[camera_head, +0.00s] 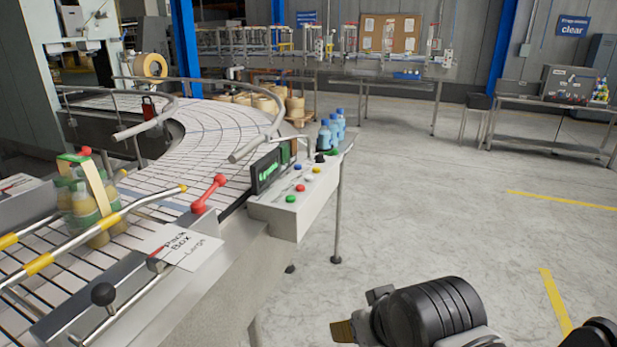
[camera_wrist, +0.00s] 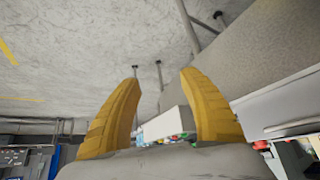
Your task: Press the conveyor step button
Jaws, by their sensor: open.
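A grey control box (camera_head: 300,208) stands at the conveyor's near right edge in the head view. Its sloped top carries a green button (camera_head: 290,198), a red button (camera_head: 300,187), a blue button (camera_head: 297,167), a yellow button (camera_head: 316,169) and a black knob (camera_head: 319,157). No readable label shows which one is the step button. My gripper (camera_head: 343,330) is low at the bottom, right of the box and well apart from it. In the wrist view, its two yellow fingers (camera_wrist: 162,78) are spread and empty. The box's coloured buttons show small and partly hidden between and beyond them.
A green display (camera_head: 266,172) stands behind the buttons. Blue bottles (camera_head: 337,124) stand past the box.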

